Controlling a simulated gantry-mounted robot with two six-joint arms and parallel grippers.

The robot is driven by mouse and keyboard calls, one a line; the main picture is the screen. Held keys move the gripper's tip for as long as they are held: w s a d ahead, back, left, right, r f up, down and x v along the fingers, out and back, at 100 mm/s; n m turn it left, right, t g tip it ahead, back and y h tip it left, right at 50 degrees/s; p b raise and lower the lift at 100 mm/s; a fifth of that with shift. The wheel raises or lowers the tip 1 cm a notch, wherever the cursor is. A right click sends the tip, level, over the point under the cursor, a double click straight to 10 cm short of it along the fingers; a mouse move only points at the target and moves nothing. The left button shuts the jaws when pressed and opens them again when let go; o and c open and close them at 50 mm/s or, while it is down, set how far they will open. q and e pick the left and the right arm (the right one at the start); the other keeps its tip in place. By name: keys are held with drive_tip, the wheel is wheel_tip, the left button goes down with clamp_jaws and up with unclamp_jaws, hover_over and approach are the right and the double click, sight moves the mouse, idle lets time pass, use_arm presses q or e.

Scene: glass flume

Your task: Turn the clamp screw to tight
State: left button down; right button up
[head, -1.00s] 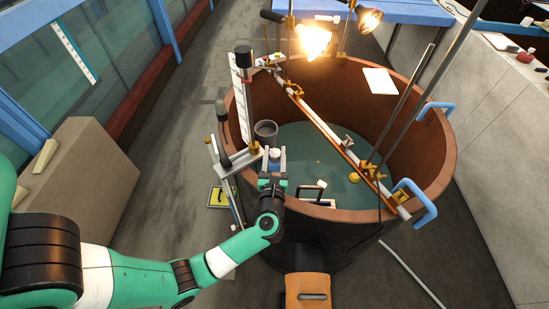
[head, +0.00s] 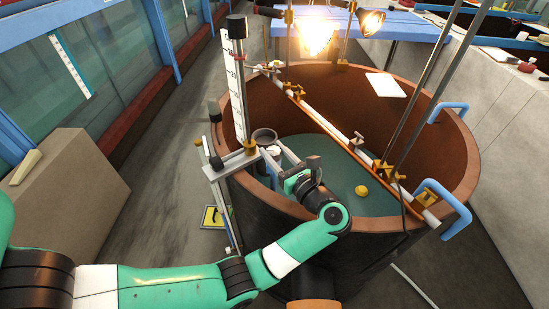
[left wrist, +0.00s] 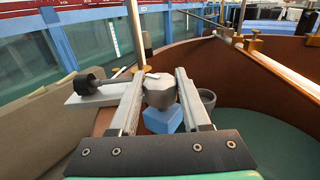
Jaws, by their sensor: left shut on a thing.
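A pale grey faceted knob (left wrist: 161,91), which looks like the clamp screw, sits between the two fingers of my left gripper (left wrist: 160,100) in the left wrist view. A blue piece (left wrist: 163,121) shows just below it. In the head view my left gripper (head: 280,158) reaches over the near rim of the tub, its bar-like fingers on either side of the small pale knob (head: 274,151). The gripper is shut on the knob. The grey clamp frame (head: 229,162) sits at the tub's left rim, with an upright white scale (head: 231,85). My right gripper is not in view.
The round brown tub (head: 458,150) holds greenish water. A rail (head: 338,139) with brass clamps and upright rods crosses it. Two lit lamps (head: 315,35) stand at the far side. A dark pot (head: 264,136) is close to the fingers. Floor is open at left.

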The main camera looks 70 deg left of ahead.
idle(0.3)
use_arm(q)
drive_tip(key=shift+c, duration=1.9)
unclamp_jaws()
drive_tip(key=shift+a, duration=0.1)
drive_tip(key=w+d+b, duration=0.1)
drive_tip(key=d, duration=1)
drive_tip(key=shift+w+d, duration=0.3)
drive_tip(key=shift+w, duration=0.05)
